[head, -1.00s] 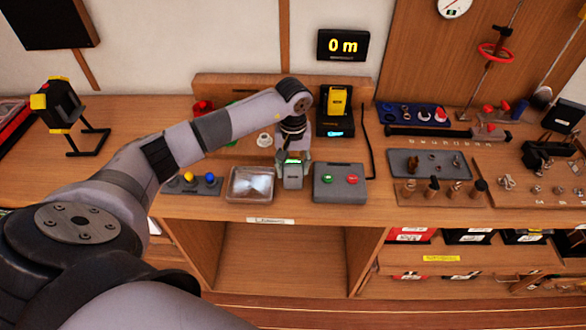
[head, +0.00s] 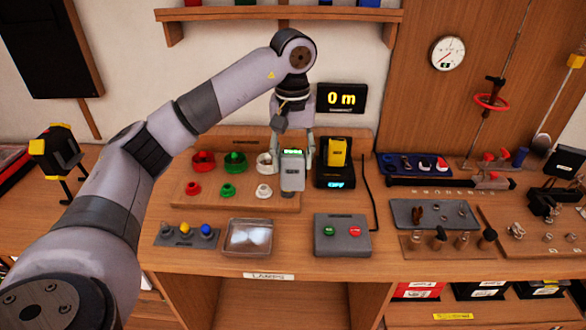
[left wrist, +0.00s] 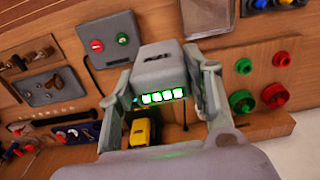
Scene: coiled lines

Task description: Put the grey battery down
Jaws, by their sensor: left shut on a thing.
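The grey battery (head: 292,178) is in my left gripper (head: 292,160), whose fingers close on its two sides. It appears raised above the bench, in front of the wooden board with coloured parts and just left of the black charger (head: 335,181). In the left wrist view the grey battery (left wrist: 160,70) shows a row of lit green bars, between the fingers of my left gripper (left wrist: 168,62). A yellow battery (head: 337,152) stands in the black charger, whose small display is lit; it also shows in the left wrist view (left wrist: 143,133). My right gripper is not in view.
The wooden board (head: 215,203) holds red, green and white parts. In front are a button box (head: 342,236), a clear-lidded lamp box (head: 248,238) and a panel with coloured knobs (head: 187,236). Bare bench (head: 292,240) lies between the two boxes. A black display (head: 341,98) reads 0 m.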

